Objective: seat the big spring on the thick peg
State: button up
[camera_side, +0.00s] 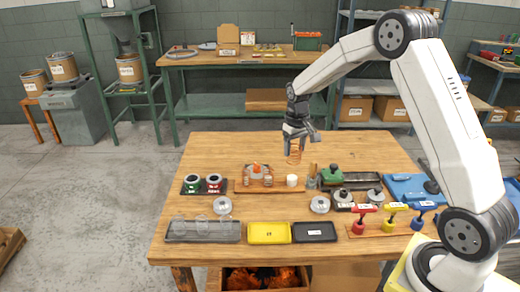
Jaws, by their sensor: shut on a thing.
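My gripper (297,136) is over the far middle part of the wooden table (230,148). It is shut on a copper-coloured coil, the big spring (294,153), which hangs upright below the jaws. The spring is behind a low wooden board (280,187) in this view. Whether its lower end touches the table cannot be told. On the board are an orange piece (256,169), small pale posts and a white cylinder (292,181). Which of these is the thick peg is too small to tell.
Right of the board are a clear jar (312,176) and a green-topped piece (333,174). Red and green spools (213,183) stand at left. Yellow (269,233) and black (314,232) trays lie in front. The table's far left is clear.

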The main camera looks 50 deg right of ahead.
jog(key=shift+f, duration=0.1)
send_over(292, 177)
jog(key=shift+d+f, duration=0.1)
jog(key=shift+f, duration=2.45)
jog(key=shift+f, duration=1.85)
dwell(2.3)
dwell(0.3)
jog(key=o, duration=0.9)
jog(key=shift+r, duration=0.1)
